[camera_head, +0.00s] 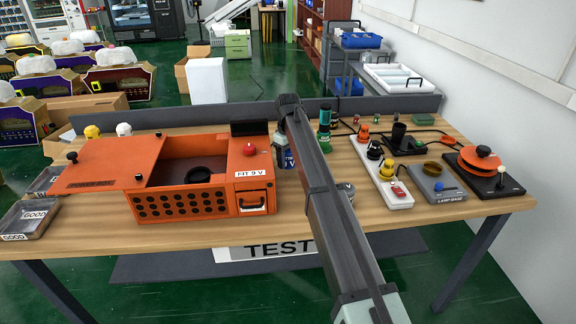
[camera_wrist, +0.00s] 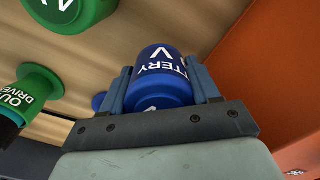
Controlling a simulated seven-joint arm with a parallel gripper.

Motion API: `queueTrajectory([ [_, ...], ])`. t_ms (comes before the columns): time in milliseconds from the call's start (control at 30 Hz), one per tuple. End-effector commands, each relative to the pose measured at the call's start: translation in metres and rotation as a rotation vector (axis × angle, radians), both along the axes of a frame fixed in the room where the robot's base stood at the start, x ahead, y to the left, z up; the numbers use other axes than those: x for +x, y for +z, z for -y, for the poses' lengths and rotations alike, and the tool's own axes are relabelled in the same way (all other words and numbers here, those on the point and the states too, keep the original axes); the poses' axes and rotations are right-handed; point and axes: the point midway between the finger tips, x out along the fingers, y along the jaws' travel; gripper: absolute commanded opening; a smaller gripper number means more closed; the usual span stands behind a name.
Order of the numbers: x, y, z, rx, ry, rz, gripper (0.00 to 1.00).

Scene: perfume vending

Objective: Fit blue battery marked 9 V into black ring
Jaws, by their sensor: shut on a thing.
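In the wrist view my gripper (camera_wrist: 163,92) is shut on a blue battery (camera_wrist: 160,68) with white lettering. "TTERY" and a "V" are readable; I cannot read the number. In the head view the battery (camera_head: 289,159) shows partly beside my dark arm, just right of the orange box, and my fingers are hidden. The black ring (camera_head: 199,174) lies on the floor of the open orange box (camera_head: 180,207), left of the battery. The box carries a "FIT 9 V" label (camera_head: 251,173). The ring is out of the wrist view.
The box has a raised right block with a red knob (camera_head: 249,149). Green cylinders (camera_head: 325,122) stand behind my arm. A white strip with coloured knobs (camera_head: 385,175) and a lamp base (camera_head: 440,184) stand right. Grey trays (camera_head: 28,220) lie at the left edge.

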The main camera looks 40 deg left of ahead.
Motion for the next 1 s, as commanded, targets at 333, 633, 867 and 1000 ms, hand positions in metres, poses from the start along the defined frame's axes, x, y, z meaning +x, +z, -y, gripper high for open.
queueTrajectory([
  [333, 0.000, -0.032, 0.000, 0.000, 0.000, 0.000, 0.14],
  [633, 0.000, -0.034, 0.000, 0.000, 0.000, 0.000, 0.14],
  [867, 0.000, -0.035, 0.000, 0.000, 0.000, 0.000, 0.79],
  [1000, 0.000, -0.035, 0.000, 0.000, 0.000, 0.000, 0.86],
])
